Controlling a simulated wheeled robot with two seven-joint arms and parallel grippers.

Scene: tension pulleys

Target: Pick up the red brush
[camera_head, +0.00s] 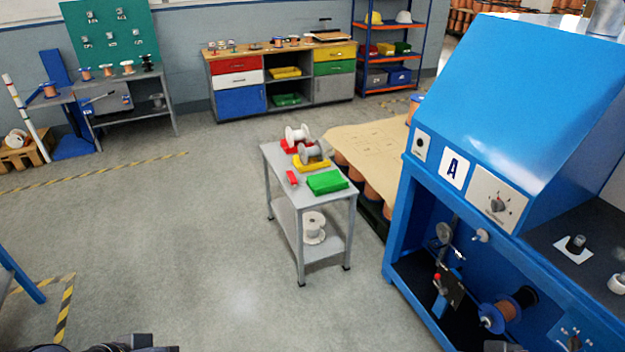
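A small red block-like item (292,178), which may be the red brush, lies on the top of the grey cart (276,163) near its left edge. It is too small to make out bristles. Another red piece (287,148) sits at the back of the cart top, partly under a white spool (298,133). Dark parts of my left arm or gripper (132,345) show at the bottom left edge, far from the cart; the fingers cannot be made out. My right gripper is not clearly visible. Nothing of mine touches the cart.
A green box (327,182) and a yellow holder (310,164) with a grey spool share the cart top. A white spool (314,227) stands on its lower shelf. A blue machine (520,110) stands to the right. The floor left and front of the cart is clear.

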